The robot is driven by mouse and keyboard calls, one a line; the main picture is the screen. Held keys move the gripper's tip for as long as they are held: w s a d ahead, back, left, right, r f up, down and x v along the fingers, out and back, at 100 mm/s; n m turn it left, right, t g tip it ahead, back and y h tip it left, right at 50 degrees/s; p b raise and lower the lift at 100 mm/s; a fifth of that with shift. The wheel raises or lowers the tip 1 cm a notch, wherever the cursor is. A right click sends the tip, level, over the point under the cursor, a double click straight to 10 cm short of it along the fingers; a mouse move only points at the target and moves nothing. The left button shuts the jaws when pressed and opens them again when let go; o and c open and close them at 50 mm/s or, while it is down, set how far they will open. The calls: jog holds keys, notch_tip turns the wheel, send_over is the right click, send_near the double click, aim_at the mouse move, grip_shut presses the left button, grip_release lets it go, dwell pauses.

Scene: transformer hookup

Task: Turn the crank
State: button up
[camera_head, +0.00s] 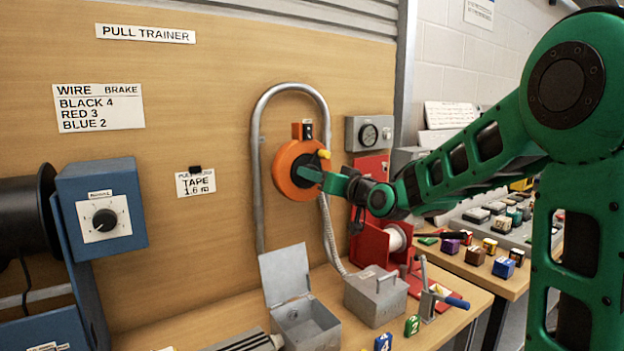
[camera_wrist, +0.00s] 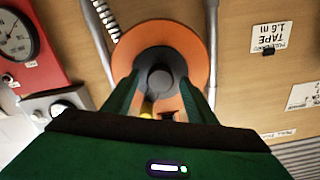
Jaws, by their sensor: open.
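An orange reel (camera_head: 296,170) with a grey hub hangs on the wooden board, inside a bent grey conduit. A small yellow knob (camera_head: 323,154) sits at its right edge and looks like the crank's handle. My gripper (camera_head: 313,175) reaches in from the right, in front of the reel. In the wrist view the open fingers of my gripper (camera_wrist: 159,76) lie either side of the grey hub (camera_wrist: 158,79). The yellow knob (camera_wrist: 147,109) shows between the fingers, nearer the palm. I cannot tell whether either finger touches the reel or hub.
A grey conduit (camera_head: 257,190) arches around the reel. Below, an open grey box (camera_head: 300,322) and a lidded box (camera_head: 375,296) stand on the bench. A blue brake unit (camera_head: 103,210) is at left.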

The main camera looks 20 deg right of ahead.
jog(key=shift+w+a, duration=0.2)
jog(key=shift+w, duration=0.5)
jog(key=c, duration=1.2)
jog(key=shift+a, duration=0.15)
grip_shut()
jog(key=shift+m, duration=0.3)
